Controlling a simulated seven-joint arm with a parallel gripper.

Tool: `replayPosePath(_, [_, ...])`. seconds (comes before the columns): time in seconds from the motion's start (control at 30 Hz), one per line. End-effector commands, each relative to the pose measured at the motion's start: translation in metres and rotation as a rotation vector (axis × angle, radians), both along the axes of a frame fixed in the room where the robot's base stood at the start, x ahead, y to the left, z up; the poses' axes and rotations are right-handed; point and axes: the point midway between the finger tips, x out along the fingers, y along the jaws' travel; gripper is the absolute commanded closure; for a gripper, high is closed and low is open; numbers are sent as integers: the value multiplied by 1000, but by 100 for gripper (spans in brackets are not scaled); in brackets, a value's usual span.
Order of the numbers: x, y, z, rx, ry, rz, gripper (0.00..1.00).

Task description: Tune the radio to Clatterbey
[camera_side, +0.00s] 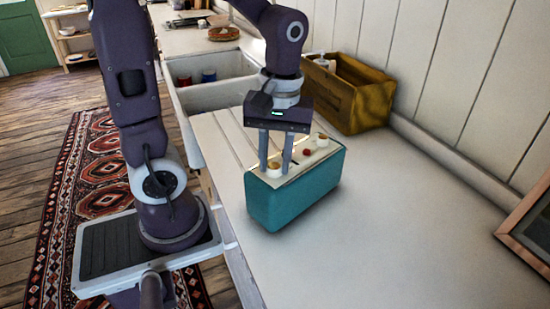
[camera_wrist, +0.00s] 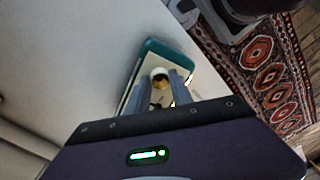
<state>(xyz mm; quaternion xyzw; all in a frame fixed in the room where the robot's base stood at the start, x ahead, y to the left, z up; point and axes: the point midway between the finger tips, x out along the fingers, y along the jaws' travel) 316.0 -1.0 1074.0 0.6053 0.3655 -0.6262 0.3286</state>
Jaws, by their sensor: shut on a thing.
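The radio (camera_side: 300,195) is a teal box with a cream top panel, standing on the white counter. Its top carries a cream knob (camera_side: 274,170) at the near left end, a small red knob (camera_side: 307,153) in the middle and another cream knob (camera_side: 323,141) at the far end. My gripper (camera_side: 275,168) points down, its fingers shut on the near-left knob. In the wrist view the held knob (camera_wrist: 160,77) sits between the two fingers, and part of the radio (camera_wrist: 150,50) shows around them. Any station marks on the panel are too small to read.
A wooden crate (camera_side: 350,95) stands behind the radio against the wall. A white sink (camera_side: 205,100) lies to the left. A picture frame (camera_side: 525,225) leans at the right. The counter (camera_side: 400,230) right of the radio is clear.

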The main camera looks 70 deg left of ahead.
Motion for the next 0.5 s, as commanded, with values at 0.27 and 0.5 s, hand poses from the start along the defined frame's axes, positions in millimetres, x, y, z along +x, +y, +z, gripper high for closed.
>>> replayPosePath(0.27, [-1,-1,0,0,0,-262,100])
replayPosePath(0.5, [-1,-1,0,0,0,-491,100])
